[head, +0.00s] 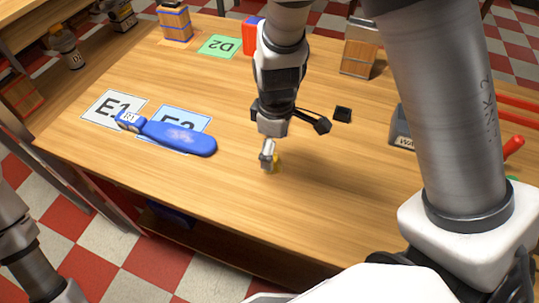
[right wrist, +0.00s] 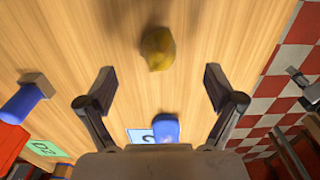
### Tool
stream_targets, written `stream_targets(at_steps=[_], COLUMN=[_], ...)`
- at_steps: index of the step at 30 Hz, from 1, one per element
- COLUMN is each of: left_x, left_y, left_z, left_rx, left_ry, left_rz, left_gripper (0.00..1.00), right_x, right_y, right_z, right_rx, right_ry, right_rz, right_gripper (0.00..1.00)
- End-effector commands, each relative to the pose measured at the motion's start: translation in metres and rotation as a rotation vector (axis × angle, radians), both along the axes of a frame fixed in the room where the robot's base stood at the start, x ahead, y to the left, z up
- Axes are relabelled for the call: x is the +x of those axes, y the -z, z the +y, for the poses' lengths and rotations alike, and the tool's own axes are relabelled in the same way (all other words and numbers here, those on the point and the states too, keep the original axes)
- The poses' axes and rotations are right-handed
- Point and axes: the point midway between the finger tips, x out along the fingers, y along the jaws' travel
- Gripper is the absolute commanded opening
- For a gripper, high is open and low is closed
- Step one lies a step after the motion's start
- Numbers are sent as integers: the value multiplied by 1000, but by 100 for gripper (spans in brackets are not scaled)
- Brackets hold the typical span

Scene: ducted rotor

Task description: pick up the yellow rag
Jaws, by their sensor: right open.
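A small crumpled yellow lump, which looks like the yellow rag (right wrist: 157,48), lies on the wooden table in the right wrist view, above the gap between my fingertips. In the head view only a bit of the rag (head: 279,161) shows beside a finger of my right gripper (head: 295,140); the rest is hidden. My right gripper points down over the table and is open. Its two fingers (right wrist: 158,76) stand wide apart with bare table between them, and I see no contact with the rag. My left gripper is out of view.
A blue object labelled R1 (head: 180,138) lies across the E1 card (head: 100,105) and a blue-edged card. A small black block (head: 343,114) and a wooden box (head: 358,58) stand behind. A grey labelled box (head: 401,130) is at right. The front table is clear.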

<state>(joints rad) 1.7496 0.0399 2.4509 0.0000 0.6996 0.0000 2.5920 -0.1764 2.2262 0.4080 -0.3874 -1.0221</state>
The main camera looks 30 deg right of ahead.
Motion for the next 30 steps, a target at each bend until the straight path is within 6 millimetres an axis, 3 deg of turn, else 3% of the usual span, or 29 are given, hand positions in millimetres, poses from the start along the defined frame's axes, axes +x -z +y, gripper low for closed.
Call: stream_targets(at_steps=[6,14,16,20,25,26,30], left_x=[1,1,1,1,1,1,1], left_y=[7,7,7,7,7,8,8], left_z=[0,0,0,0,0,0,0], left_rx=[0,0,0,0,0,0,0], left_ry=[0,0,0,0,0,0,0], left_rz=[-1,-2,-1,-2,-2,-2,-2], left_gripper=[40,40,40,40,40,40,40], right_x=[0,1,1,1,1,1,1], right_y=[41,47,47,47,47,47,48], right_z=[3,2,2,2,2,2,2], right_rx=[0,-1,-1,-1,-1,-1,-1], right_ry=[1,0,0,1,1,1,1], right_rz=[4,1,1,1,1,1,2], right_gripper=[92,92,74,28,25,19,19])
